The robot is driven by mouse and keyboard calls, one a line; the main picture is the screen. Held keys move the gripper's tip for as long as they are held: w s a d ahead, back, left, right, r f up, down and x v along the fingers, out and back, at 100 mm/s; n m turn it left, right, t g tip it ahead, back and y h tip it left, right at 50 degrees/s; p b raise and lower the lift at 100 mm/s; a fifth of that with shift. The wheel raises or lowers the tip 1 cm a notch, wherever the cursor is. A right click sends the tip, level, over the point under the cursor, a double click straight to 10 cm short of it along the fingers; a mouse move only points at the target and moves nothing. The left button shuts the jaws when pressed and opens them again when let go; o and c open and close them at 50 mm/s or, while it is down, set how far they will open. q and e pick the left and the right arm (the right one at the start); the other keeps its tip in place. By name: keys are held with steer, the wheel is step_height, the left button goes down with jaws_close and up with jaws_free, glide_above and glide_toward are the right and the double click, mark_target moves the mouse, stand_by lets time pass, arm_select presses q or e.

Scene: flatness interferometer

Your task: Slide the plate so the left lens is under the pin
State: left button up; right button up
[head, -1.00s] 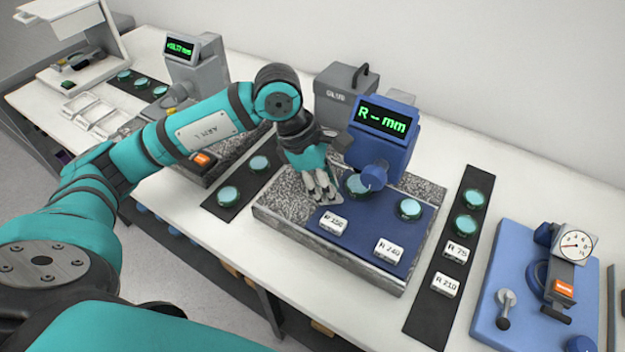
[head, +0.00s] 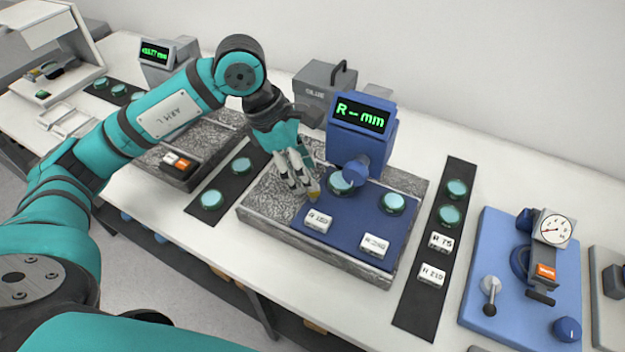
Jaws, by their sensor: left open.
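The dark blue plate (head: 352,235) lies on a speckled stone slab (head: 262,208). It carries the left lens (head: 338,185), the right lens (head: 393,203) and two white labels in front of them. The blue gauge (head: 362,144) stands behind, its display reading "R - mm". Its round blue head (head: 356,171) overlaps the back right of the left lens in the head view; the pin itself is hidden, so exact alignment cannot be told. My left gripper (head: 303,188) is open and empty, fingers pointing down at the plate's left edge. Contact cannot be told. My right gripper is not in view.
A black strip (head: 428,275) with two lenses and labels lies right of the slab; another strip (head: 222,190) lies left. A light blue dial-gauge base (head: 510,305) stands at right. A grey case (head: 322,85) stands behind my gripper.

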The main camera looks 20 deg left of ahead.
arm_select(q)
steer(key=w+v, duration=0.1)
steer(key=v, duration=0.6)
steer(key=shift+s+r, duration=0.15)
steer(key=shift+s, duration=0.4)
